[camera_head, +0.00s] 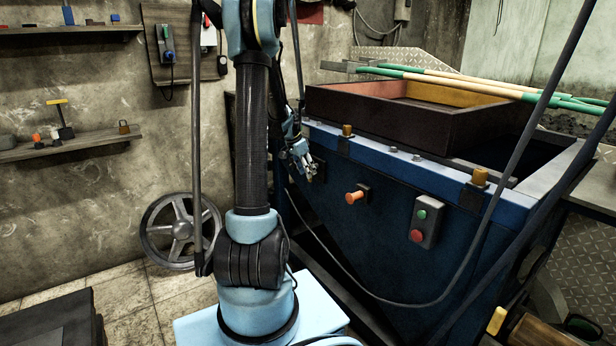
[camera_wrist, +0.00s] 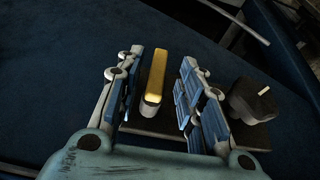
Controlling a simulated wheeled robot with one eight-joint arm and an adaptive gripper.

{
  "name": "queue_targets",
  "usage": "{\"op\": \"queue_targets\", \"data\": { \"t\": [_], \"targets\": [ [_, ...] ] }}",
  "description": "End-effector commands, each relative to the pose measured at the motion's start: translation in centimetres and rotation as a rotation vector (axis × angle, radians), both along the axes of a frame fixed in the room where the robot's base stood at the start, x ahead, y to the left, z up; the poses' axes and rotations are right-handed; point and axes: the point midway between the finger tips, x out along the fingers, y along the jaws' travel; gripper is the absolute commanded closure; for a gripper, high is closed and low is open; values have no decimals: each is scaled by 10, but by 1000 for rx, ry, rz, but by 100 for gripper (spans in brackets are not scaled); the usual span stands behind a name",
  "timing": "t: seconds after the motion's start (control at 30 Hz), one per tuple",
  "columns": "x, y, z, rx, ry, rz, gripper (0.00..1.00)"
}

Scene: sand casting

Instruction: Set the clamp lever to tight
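A yellow-topped lever (camera_wrist: 155,78), which looks like the clamp lever, stands out from a dark plate (camera_wrist: 160,130) on a blue panel in the wrist view. My gripper (camera_wrist: 160,62) is open, with one finger on each side of the lever. Gaps show between the lever and both fingers. In the head view my gripper (camera_head: 309,172) is at the left part of the blue machine's front (camera_head: 385,235). I cannot make out the lever there; the gripper and arm cover that spot.
A black knob (camera_wrist: 252,99) with a pale mark sits just right of the right finger. Along the machine front are an orange knob (camera_head: 354,197) and a green-and-red button box (camera_head: 424,222). A dark hose hangs across the front. A spoked handwheel (camera_head: 180,231) is at the left.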

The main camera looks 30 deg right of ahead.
Motion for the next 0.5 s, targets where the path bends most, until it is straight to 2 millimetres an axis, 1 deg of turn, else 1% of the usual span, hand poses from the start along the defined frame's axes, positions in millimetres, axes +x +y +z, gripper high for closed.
{"op": "queue_targets", "data": {
  "t": [0.03, 0.3, 0.5],
  "targets": [
    [0, 4, 9, 0, 1, 2, 65],
    [1, 21, 50, -1, 0, 2, 65],
    [2, 30, 70, -1, -1, 3, 65]
  ]
}}
